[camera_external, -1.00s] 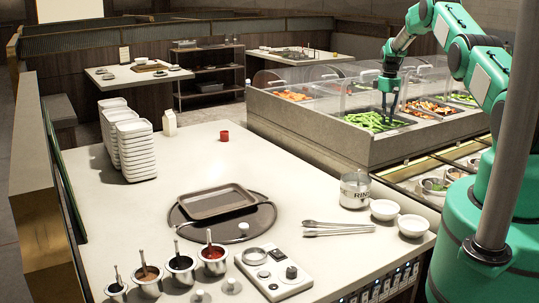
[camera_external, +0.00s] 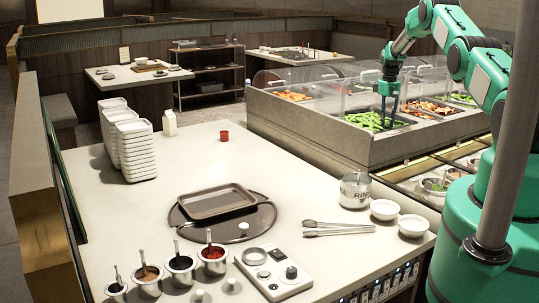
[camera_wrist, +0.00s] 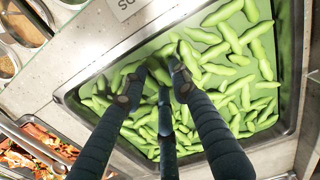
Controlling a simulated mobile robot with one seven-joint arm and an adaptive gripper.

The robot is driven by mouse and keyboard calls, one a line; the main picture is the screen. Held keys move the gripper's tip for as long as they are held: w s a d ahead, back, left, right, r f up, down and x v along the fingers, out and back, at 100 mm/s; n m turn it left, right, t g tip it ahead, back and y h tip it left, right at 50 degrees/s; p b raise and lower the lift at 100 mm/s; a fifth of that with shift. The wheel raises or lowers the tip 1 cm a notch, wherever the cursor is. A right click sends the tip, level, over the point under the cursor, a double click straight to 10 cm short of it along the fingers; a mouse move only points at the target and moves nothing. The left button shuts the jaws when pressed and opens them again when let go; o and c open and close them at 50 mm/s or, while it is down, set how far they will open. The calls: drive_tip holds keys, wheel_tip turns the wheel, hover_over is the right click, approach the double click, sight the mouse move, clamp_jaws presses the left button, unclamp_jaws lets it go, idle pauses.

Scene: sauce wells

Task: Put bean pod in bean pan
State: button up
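Green bean pods (camera_wrist: 235,85) fill a metal pan (camera_wrist: 298,55) in the wrist view. The same pods (camera_external: 364,121) show in the food counter at the right in the external view. My gripper (camera_wrist: 156,88) points down over the pods, with its dark fingertips close to or among them. The fingertips are apart, with pods visible between them. No pod is clearly pinched. Exact contact between fingertips and pods is hard to tell. The fingers hide part of the pan's near side.
Clear covers (camera_external: 344,83) stand over the counter beside my gripper. Other food pans (camera_wrist: 35,150) adjoin the bean pan. The white table holds a tray (camera_external: 215,202), tongs (camera_external: 338,228), white bowls (camera_external: 384,209) and sauce pots (camera_external: 213,255). Its middle is largely clear.

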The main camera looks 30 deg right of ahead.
drive_tip(key=shift+r, duration=0.15)
wheel_tip(320, 180, up, 12)
drive_tip(key=b, duration=0.2)
idle(0.5)
idle(0.4)
drive_tip(key=shift+r, duration=0.1)
